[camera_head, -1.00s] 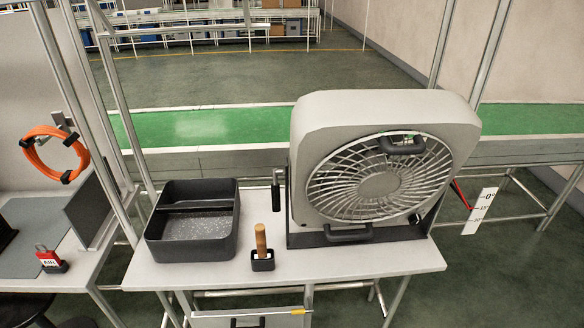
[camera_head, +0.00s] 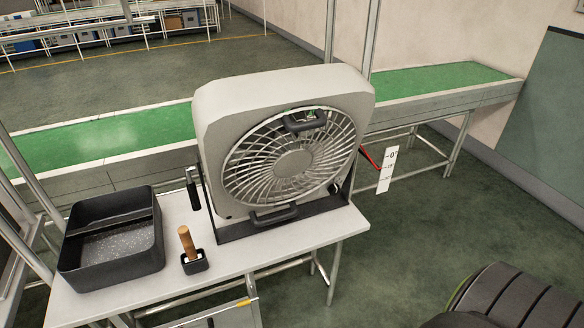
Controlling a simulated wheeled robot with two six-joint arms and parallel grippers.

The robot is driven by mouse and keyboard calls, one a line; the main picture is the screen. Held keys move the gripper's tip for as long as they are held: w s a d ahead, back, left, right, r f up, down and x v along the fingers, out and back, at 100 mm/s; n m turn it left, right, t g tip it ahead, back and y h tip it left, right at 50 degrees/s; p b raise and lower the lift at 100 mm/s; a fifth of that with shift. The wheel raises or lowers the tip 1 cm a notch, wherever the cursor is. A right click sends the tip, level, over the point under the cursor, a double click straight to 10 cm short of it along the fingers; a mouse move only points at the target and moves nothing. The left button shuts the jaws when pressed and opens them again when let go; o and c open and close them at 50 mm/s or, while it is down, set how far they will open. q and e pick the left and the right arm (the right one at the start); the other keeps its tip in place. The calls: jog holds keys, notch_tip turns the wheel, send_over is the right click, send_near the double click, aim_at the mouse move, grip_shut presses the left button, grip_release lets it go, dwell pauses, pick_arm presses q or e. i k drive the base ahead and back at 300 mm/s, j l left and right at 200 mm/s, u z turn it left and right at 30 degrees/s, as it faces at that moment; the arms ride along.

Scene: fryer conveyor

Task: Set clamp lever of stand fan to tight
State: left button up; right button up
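The stand fan (camera_head: 290,150) is a pale grey box fan with a round grille, tilted back in a dark bracket (camera_head: 285,223) on a small table. A black upright lever with a thick grip (camera_head: 193,194) stands at the fan's left side and looks like the clamp lever. I cannot tell from here whether it is tight or loose. A red pointer (camera_head: 370,157) sticks out at the right beside a white angle scale (camera_head: 388,169), near its upper marks. Neither of my grippers is in view.
On the table (camera_head: 220,262) are a dark open bin (camera_head: 112,278) and a wooden-handled tool (camera_head: 186,241) in a small black holder (camera_head: 195,263). A green conveyor (camera_head: 95,140) runs behind. A dark ribbed rounded object (camera_head: 515,300) fills the lower right corner.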

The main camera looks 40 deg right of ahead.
aim_at(191, 185)
jog(key=i+j, duration=0.2)
jog(key=j, duration=0.2)
jog(key=i+j, duration=0.15)
jog(key=j, duration=0.25)
jog(key=i+j, duration=0.2)
jog(key=j, duration=0.2)
jog(key=z, duration=1.6)
